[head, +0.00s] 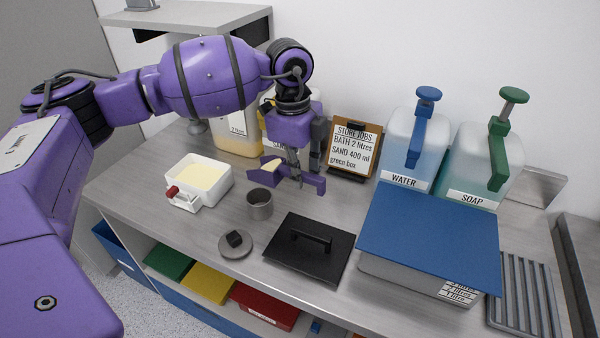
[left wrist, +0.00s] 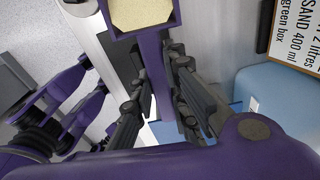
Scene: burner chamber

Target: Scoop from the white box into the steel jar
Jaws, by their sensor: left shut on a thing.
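My left gripper (head: 294,178) is shut on the handle of a purple scoop (head: 265,169). The scoop's bowl carries pale yellow material and is just behind the steel jar in the head view. The left wrist view shows the scoop (left wrist: 149,55) with its handle between the fingers and its filled bowl at the top edge. The steel jar (head: 260,206) stands open and upright on the counter; its contents cannot be made out. The white box (head: 184,200) stands open to the left of the jar, with pale yellow material inside and a red part on its front.
A round grey lid (head: 228,251) and a black lid (head: 300,265) lie in front of the jar. Behind stand a job sign (head: 353,148), a water container (head: 400,165) and a soap container (head: 478,180). A blue board (head: 430,235) covers a grey bin at right.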

